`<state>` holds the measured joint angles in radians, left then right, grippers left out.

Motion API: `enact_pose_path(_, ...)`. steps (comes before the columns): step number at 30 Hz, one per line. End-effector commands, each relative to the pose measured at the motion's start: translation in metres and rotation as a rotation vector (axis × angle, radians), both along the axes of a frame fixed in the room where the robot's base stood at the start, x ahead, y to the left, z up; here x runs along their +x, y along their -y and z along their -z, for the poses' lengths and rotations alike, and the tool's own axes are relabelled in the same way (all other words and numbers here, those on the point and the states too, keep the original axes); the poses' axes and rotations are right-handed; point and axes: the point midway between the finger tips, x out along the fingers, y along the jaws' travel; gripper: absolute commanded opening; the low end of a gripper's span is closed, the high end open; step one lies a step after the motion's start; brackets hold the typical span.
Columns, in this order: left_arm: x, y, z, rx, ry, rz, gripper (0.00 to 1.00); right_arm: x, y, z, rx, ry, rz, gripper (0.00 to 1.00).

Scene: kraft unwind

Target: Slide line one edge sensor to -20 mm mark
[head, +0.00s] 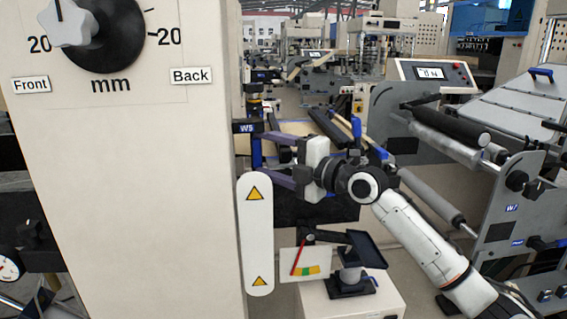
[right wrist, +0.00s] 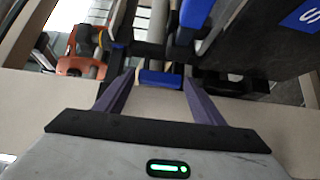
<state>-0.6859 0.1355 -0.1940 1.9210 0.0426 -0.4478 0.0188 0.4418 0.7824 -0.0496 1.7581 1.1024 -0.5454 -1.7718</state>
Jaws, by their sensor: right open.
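My right gripper (head: 263,152) reaches in from the right at the machine's blue-posted frame, with its two purple fingers apart. In the right wrist view the open fingers (right wrist: 157,82) point at a blue block (right wrist: 160,77), which shows between and just beyond the fingertips; contact cannot be told. I cannot tell for sure whether this block belongs to the edge sensor. A mm dial (head: 103,35) with a pale knob (head: 68,24) is at the upper left, with 20 at its left and -20 at its right. My left gripper is out of view.
A beige panel (head: 150,200) fills the left. A white guard strip (head: 257,235) with warning triangles stands below my right gripper. A red-needle gauge (head: 304,264) and black bracket (head: 350,282) are below my right arm. Rollers (head: 440,135) stand at the right.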

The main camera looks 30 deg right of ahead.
Motion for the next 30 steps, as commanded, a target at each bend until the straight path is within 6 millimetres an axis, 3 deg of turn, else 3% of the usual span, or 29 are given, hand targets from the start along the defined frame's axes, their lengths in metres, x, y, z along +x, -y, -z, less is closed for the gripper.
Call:
enact_pose_path(6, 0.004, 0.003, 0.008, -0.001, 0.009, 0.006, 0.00, -0.041, 0.014, 0.005, -0.005, -0.004, 0.001, 0.62)
enact_pose_path(12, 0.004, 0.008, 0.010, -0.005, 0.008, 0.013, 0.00, -0.061, 0.021, 0.003, -0.002, -0.003, 0.002, 0.62)
enact_pose_path(30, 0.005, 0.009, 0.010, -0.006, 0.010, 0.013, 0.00, -0.068, 0.022, 0.000, 0.001, 0.000, 0.000, 0.62)
